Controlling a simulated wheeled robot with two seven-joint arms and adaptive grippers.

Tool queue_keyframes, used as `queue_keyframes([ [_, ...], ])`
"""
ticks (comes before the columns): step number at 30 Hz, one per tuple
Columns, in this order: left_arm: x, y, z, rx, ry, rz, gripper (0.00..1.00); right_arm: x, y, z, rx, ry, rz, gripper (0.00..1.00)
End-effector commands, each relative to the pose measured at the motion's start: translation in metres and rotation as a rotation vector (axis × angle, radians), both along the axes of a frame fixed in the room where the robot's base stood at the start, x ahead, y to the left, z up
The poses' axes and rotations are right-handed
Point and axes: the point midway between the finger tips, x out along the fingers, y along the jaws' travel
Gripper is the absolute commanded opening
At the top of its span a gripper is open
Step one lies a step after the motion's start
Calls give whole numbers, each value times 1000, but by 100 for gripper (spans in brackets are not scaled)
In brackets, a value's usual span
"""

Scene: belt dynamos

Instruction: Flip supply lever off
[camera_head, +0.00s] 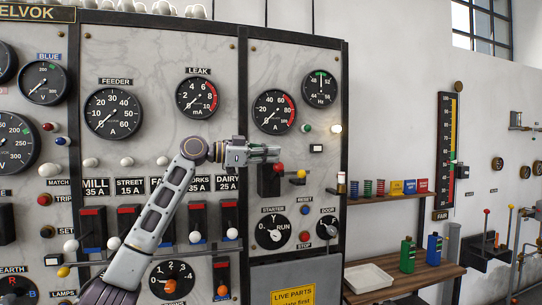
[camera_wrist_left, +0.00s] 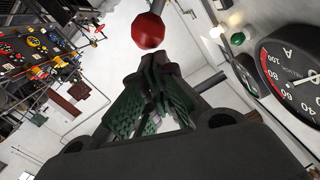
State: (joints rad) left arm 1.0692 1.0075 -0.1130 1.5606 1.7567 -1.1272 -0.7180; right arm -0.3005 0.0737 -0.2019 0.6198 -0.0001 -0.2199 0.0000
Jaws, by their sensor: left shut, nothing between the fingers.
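My left gripper (camera_head: 277,154) is just above this knob, reaching in from the left and pointing right. In the left wrist view the red knob (camera_wrist_left: 148,31) on its grey rod is just beyond the tips of the left gripper (camera_wrist_left: 158,62). The fingers are shut with nothing between them. Whether they touch the knob cannot be told. My right gripper is not in view.
A yellow-knobbed lever (camera_head: 299,175) sits right of the box. The starter dial (camera_head: 272,232) and door dial (camera_head: 328,228) are below. Feeder switches (camera_head: 198,219) line the panel behind my left arm. A wooden shelf (camera_head: 385,200) and bench (camera_head: 425,275) stand at right.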

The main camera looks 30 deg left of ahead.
Motion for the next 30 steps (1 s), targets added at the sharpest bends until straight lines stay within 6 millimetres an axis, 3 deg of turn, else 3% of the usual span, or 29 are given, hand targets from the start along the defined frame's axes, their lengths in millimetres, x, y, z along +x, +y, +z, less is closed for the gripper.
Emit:
queue_keyframes([
  [30, -7, -10, -20, 101, -84, -1, 0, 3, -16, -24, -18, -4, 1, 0],
])
